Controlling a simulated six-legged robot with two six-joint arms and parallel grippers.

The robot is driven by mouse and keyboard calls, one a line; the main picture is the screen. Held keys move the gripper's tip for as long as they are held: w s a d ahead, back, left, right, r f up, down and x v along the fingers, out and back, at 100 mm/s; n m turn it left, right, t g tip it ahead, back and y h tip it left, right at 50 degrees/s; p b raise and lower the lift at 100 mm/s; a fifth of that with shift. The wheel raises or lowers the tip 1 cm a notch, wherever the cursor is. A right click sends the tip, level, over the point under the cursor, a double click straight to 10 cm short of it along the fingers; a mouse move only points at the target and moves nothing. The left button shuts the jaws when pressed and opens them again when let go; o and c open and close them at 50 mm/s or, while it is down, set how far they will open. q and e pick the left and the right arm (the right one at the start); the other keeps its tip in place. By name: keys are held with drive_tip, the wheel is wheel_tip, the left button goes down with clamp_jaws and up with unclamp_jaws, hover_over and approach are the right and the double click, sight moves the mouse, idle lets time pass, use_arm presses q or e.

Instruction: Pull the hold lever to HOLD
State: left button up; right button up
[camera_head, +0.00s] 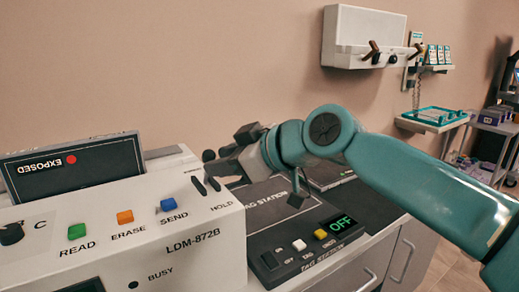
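The white LDM-872B machine (195,243) stands at the lower left, with a HOLD label (221,206) at the right end of its sloped panel. Two short dark bars (205,185) show just above that label; I cannot tell whether they are the lever, its slot or fingertips. My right gripper (222,163) is at the panel's right end, behind and above the label. Its dark fingers reach left and down to the lever's place, and the lever itself is not clearly visible. Whether the fingers are open or shut on it is unclear. My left gripper is out of view.
Blue SEND (168,205), orange ERASE (125,217) and green READ (76,231) buttons lie left of HOLD. A tag station (300,249) showing OFF sits to the right on the dark counter. A black EXPOSED slate (75,167) stands behind the panel.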

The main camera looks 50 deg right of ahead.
drive_tip(key=v, duration=1)
